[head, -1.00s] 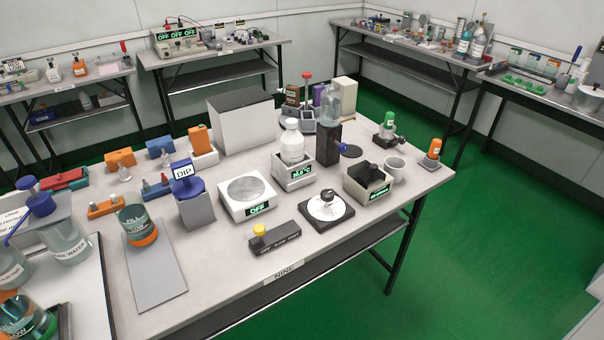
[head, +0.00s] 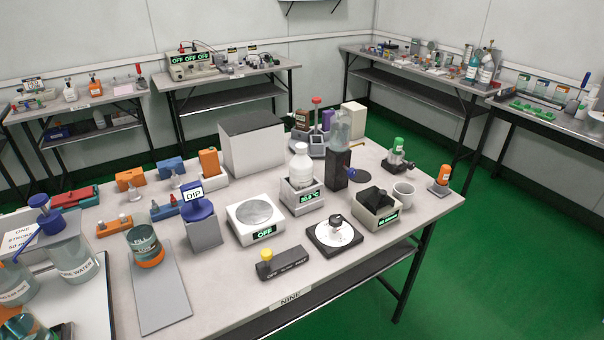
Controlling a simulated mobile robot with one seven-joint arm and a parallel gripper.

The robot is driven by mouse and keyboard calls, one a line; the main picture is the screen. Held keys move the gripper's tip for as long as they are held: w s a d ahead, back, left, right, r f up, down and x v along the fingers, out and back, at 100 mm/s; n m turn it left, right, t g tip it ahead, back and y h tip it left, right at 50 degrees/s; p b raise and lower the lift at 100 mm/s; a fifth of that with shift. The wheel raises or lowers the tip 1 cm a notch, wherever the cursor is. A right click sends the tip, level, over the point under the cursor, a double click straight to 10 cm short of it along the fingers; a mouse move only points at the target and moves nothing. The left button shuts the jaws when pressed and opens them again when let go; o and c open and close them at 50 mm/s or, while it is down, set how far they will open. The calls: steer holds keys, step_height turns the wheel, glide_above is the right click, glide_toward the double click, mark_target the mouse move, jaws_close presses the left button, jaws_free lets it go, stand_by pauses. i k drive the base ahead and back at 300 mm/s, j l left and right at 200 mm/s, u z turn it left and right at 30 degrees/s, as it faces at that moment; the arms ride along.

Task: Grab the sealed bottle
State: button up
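I cannot tell for sure which bottle is the sealed one. A white capped bottle (head: 301,168) stands upright in a white block with a lit green display (head: 303,197), near the middle of the table. A clear bottle (head: 340,127) sits on top of a black stand (head: 339,170) just behind it. A small green-capped bottle (head: 398,149) and a small orange bottle (head: 443,176) stand near the right end. My gripper is not in view.
The table (head: 330,270) also holds a white plate device marked OFF (head: 257,215), a round dial device (head: 335,234), a dark box (head: 376,208), a mug (head: 403,194) and a large white box (head: 252,145). Beakers crowd the left. Other benches line the walls; green floor is clear at right.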

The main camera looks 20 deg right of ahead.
mark_target(301, 165)
steer(key=l+u, duration=0.25)
steer(key=l, duration=0.45)
steer(key=l+u, duration=0.3)
steer(key=l, duration=0.35)
steer(key=l+u, duration=0.25)
steer(key=l, duration=0.45)
steer(key=k+l+u, duration=0.25)
steer(key=l, duration=0.4)
steer(key=i+l, duration=0.1)
steer(key=i, duration=0.85)
